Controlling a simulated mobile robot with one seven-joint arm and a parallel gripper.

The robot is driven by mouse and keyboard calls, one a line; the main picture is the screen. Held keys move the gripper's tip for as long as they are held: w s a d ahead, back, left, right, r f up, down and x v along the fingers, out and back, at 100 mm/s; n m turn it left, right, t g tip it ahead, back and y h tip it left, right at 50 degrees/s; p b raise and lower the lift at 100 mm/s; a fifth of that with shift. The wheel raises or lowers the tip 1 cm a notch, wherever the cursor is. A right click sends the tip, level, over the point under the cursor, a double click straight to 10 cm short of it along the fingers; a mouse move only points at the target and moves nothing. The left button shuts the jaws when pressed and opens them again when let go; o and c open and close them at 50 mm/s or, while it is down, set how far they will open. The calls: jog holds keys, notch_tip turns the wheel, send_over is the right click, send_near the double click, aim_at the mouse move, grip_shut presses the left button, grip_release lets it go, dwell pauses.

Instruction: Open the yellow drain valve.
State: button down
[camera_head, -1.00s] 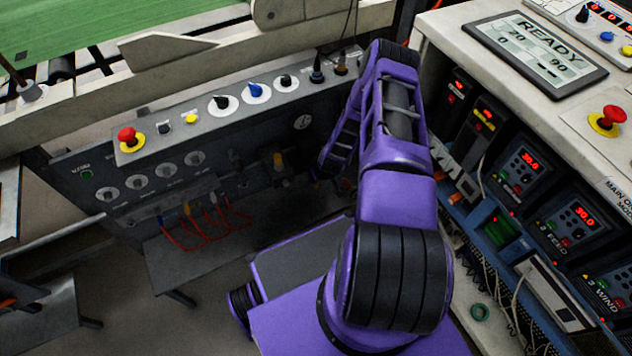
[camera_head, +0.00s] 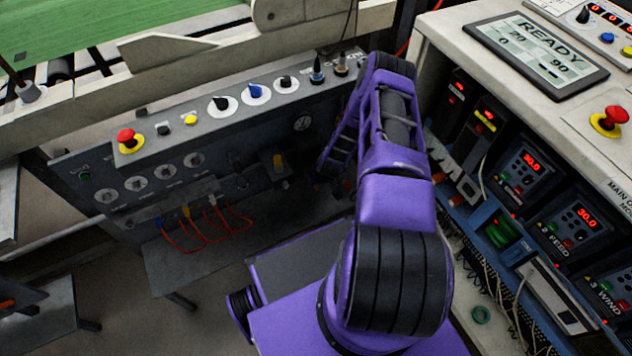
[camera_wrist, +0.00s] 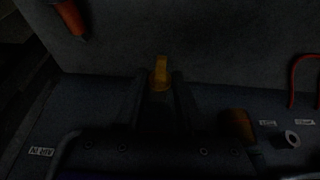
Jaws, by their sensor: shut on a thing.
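In the dim wrist view, a yellow handle (camera_wrist: 161,68), which looks like the drain valve's lever, stands up between the dark fingers of my gripper (camera_wrist: 161,82). The fingers are shut on it, one at each side. The handle's lower part and the valve body are hidden by the fingers and the dark. In the head view my arm covers most of my gripper. A small yellow piece (camera_head: 278,160) shows on the dark panel left of my forearm; I cannot tell whether it is the same handle.
An orange-brown knob (camera_wrist: 237,125) is right of the fingers in the wrist view, and an orange-red part (camera_wrist: 70,17) is at upper left. Orange cables (camera_head: 205,225) hang from the panel. A control cabinet (camera_head: 450,45) stands close on the right of my arm.

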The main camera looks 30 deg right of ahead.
jog(key=shift+d+m+y, duration=0.25)
jog(key=shift+m+y, duration=0.15)
jog(key=shift+y, duration=1.2)
jog(key=c, duration=0.9)
grip_release()
jog(key=shift+o, duration=0.2)
jog(key=p+v, duration=0.3)
jog(key=v, duration=1.4)
jog(key=shift+d, duration=0.2)
jog(key=shift+s+r, duration=0.1)
jog(key=shift+r, duration=0.05)
